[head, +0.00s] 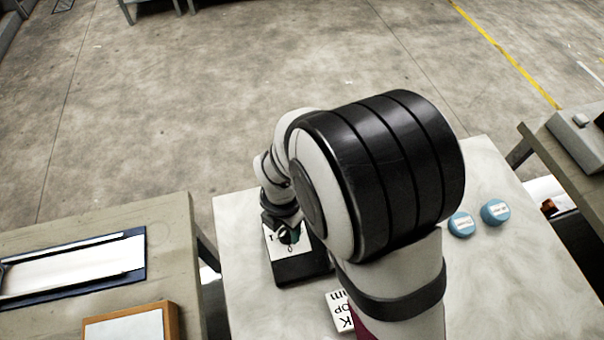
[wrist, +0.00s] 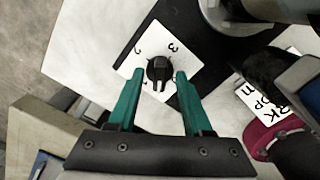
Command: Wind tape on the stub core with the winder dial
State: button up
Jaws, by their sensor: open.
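The winder dial is a black round knob (wrist: 159,68) on a white plate (wrist: 185,58) with numerals; 3 and 2 are readable. The plate (head: 273,243) lies on a dark base (head: 300,268) at the table's left side. My gripper (wrist: 157,76) has two green fingers, open, with the tips on either side of the knob and a gap visible to each side. In the head view, my gripper (head: 288,237) is over the plate, partly hidden by my arm. Which part is the stub core I cannot tell. A grey round part (wrist: 240,14) stands beside the plate.
Two blue labelled cylinders (head: 461,225) (head: 495,212) stand at the table's right. A side table (head: 175,225) with trays stands left. My arm hides the table's middle.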

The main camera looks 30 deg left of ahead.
grip_shut()
dwell(0.5)
jog(key=shift+m, duration=2.9)
grip_release()
